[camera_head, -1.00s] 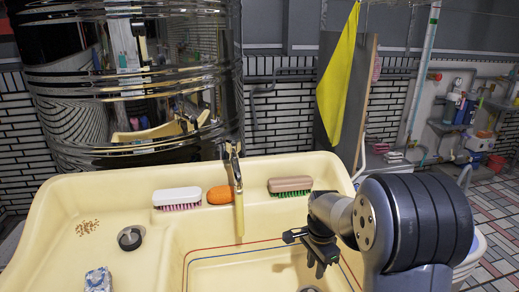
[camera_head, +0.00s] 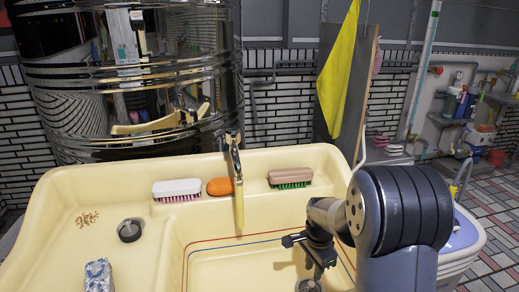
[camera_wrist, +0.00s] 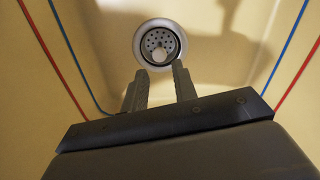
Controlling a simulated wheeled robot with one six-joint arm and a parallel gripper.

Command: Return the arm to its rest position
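My gripper (camera_head: 308,254) hangs over the basin of the cream sink (camera_head: 60,190) in the head view, with my arm bent at the right. In the wrist view, my gripper (camera_wrist: 160,82) points down into the basin. Its two dark fingers are apart with nothing between them. The round metal drain (camera_wrist: 159,44) shows just beyond the fingertips, and part of the drain (camera_head: 309,286) shows below my gripper in the head view. No hanger can be clearly made out.
Brushes with white (camera_head: 177,187) and brown (camera_head: 290,175) backs, and an orange sponge (camera_head: 220,187), lie on the back ledge by the tap (camera_head: 237,180). A dark plug (camera_head: 130,231) and wrapped block (camera_head: 98,275) are left. A yellow cloth (camera_head: 337,75) hangs behind. A white tub (camera_head: 465,245) stands right.

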